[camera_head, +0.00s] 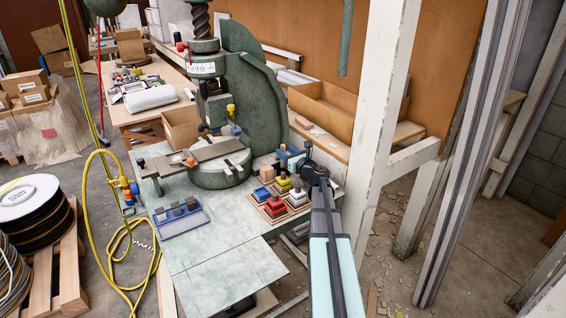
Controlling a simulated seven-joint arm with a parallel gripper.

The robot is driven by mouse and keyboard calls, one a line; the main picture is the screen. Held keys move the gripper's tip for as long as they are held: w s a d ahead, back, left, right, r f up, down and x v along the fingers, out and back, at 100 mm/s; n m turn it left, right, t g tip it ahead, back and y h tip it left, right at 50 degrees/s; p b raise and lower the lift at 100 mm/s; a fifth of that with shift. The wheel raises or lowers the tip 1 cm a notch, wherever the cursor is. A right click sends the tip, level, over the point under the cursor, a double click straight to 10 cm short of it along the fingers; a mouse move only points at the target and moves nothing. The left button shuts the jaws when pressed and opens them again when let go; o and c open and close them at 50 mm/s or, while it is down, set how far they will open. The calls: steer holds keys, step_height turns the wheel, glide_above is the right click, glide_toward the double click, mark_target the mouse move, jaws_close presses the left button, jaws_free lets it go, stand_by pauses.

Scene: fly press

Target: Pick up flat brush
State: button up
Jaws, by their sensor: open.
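I cannot make out a flat brush for certain; at this size no thing on the bench clearly shows bristles and a handle. A small orange-tipped piece (189,161) lies on the long flat bar across the press table, too small to identify. My arm comes in from the bottom right, and my gripper (304,166) is open above the back right of the green bench, beside the tray of coloured pieces. Its fingers are small and partly hidden by the wrist. I see nothing held in it.
The green fly press (241,95) stands at the back of the bench (215,262). A blue tray (182,229) with grey blocks lies front left. A wooden tray (270,218) of coloured pieces is at right. A white post (376,120) rises right of my gripper. The bench front is clear.

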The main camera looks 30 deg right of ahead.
steer(key=w, duration=0.5)
steer(key=shift+d, duration=0.2)
jaws_close()
